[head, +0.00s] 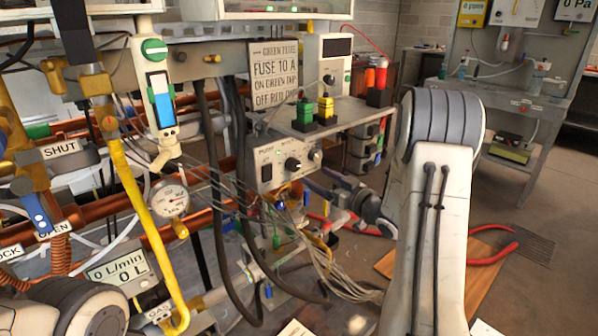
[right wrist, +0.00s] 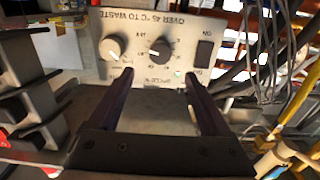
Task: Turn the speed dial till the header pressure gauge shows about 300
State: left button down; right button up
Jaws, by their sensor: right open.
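A grey control box (head: 283,160) carries a switch and two round knobs. In the right wrist view its panel (right wrist: 180,22) appears upside down. The middle knob (right wrist: 160,48) has a dark body and sits by a label that seems to read SPEED; it also shows in the head view (head: 293,164). My right gripper (right wrist: 158,77) is open and empty, pointing at the panel, with its fingertips short of the knobs. In the head view the right gripper (head: 320,188) is just below right of the box. A round white gauge (head: 169,198) stands left; its needle is too small to read. My left gripper is out of view.
A second, paler knob (right wrist: 113,47) sits beside the middle one, and a dark switch (right wrist: 203,50) on the other side. Loose wires (head: 325,265) hang below the box. A shelf (head: 330,117) with green and yellow blocks sits above it. Yellow pipe (head: 140,205) and black hoses crowd the left.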

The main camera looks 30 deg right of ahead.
aim_at(296, 165)
jog(key=x, duration=0.8)
jog(key=shift+w, duration=0.15)
